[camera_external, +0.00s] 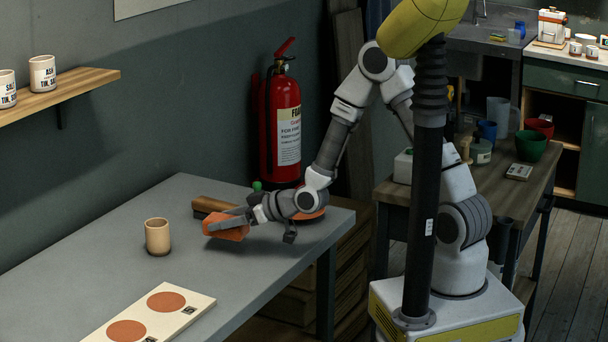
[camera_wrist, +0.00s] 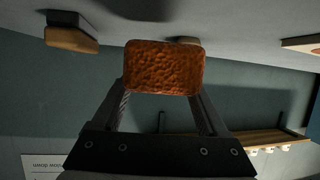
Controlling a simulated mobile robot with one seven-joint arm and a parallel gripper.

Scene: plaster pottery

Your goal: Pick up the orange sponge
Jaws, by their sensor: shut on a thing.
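The orange sponge (camera_external: 226,230) is a small block at the end of my gripper (camera_external: 232,217), over the grey table. In the wrist view the sponge (camera_wrist: 163,67) sits between the two fingertips, its pitted orange face toward the camera. My gripper (camera_wrist: 162,90) is shut on it, one finger on each side. The sponge looks tilted in the external view. I cannot tell exactly how far it is from the tabletop.
A beige cup (camera_external: 157,237) stands left of the sponge. A white board (camera_external: 150,316) with two terracotta discs lies at the front of the grey table (camera_external: 80,262). A red fire extinguisher (camera_external: 283,120) is by the wall.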

